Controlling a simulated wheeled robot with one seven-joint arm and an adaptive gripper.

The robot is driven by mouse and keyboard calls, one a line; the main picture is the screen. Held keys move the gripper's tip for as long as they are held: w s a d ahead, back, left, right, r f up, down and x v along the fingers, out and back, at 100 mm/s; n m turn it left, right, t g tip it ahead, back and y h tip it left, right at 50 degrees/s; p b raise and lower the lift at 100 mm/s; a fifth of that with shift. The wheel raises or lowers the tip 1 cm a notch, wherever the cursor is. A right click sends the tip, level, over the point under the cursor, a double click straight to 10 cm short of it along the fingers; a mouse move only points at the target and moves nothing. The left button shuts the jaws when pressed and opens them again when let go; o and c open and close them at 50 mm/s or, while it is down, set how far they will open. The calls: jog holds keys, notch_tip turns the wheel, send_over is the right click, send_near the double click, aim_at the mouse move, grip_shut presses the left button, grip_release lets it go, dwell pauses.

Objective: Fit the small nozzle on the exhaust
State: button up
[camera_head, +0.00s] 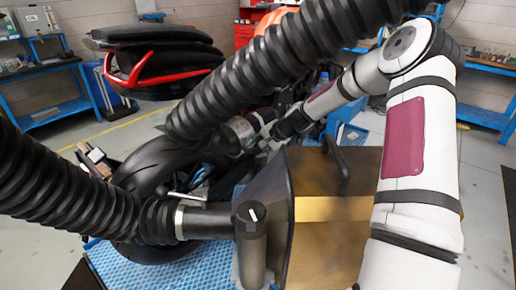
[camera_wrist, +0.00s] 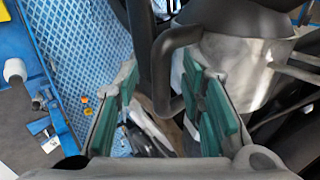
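A grey cylindrical piece (camera_head: 238,132), which looks like the small nozzle, is at the lower end of a thick black corrugated hose (camera_head: 285,60). The wrist view shows a grey cylinder (camera_wrist: 245,62) with a bent black handle (camera_wrist: 163,75) beside it. My gripper (camera_head: 270,138) is right of the grey piece in the head view. In the wrist view my gripper (camera_wrist: 163,105) has its green-padded fingers apart. The handle lies across the gap between them, with space visible at the pads. I cannot make out the exhaust clearly; hose and arm cover part of the motorcycle.
A large box-shaped brass and black nozzle (camera_head: 335,210) with its own handle fills the front, joined to a second hose (camera_head: 75,190). A motorcycle tyre (camera_head: 150,180) and a blue textured platform (camera_head: 150,272) lie behind it. Blue workbenches (camera_head: 50,70) stand along the walls.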

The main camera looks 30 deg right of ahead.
jog(key=v, duration=1.2)
jog(key=s+a+r+n+g+h, duration=0.1)
jog(key=s+a+r+n+g, duration=0.1)
jog(key=s+a+r+n, duration=0.4)
jog(key=s+a+r+n+g+h, duration=0.15)
jog(key=s+a+r, duration=0.25)
jog(key=s+a, duration=0.5)
jog(key=s+a+r+n, duration=0.2)
jog(key=s+a+n, duration=0.1)
jog(key=s, duration=0.6)
jog(key=s+a+r+n, duration=0.2)
jog(key=s+a+n, duration=0.1)
jog(key=s, duration=0.7)
jog(key=shift+s+r+t+h, duration=0.1)
jog(key=shift+r+t+h, duration=0.05)
jog(key=shift+t+h, duration=0.15)
